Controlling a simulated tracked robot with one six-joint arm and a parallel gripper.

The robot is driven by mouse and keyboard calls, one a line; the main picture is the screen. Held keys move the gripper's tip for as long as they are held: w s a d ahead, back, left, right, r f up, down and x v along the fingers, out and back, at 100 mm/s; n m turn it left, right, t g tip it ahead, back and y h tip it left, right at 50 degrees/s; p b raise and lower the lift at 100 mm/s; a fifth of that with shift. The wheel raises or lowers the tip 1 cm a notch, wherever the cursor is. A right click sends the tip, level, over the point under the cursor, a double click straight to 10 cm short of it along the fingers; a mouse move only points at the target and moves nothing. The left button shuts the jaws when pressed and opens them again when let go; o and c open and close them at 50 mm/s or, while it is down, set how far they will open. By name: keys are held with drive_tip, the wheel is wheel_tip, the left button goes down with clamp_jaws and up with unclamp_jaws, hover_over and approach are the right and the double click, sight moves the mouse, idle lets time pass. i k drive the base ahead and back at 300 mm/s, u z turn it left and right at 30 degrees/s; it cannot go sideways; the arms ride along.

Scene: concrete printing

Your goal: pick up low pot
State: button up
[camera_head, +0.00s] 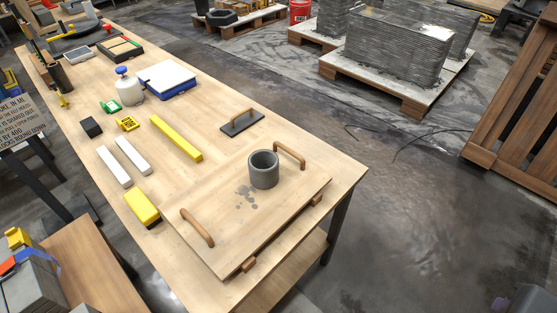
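The low pot (264,176) is a short grey open cylinder. It stands upright on a wooden board (225,240) with two wooden handles, at the near end of the long table, close to the far handle. Its dark hollow opening faces up. Dark wet spots mark the board just left of the pot. My gripper is not in view, and nothing touches the pot from above.
On the table (220,105), a trowel-like float (242,123) lies behind the pot. A yellow bar (176,138), white bars (132,155) and a yellow block (142,207) lie to the left. Pallets of slabs (395,48) stand beyond.

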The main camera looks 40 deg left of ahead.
sight(263, 165)
drive_tip(key=i, duration=2.2)
drive_tip(key=u, duration=2.9)
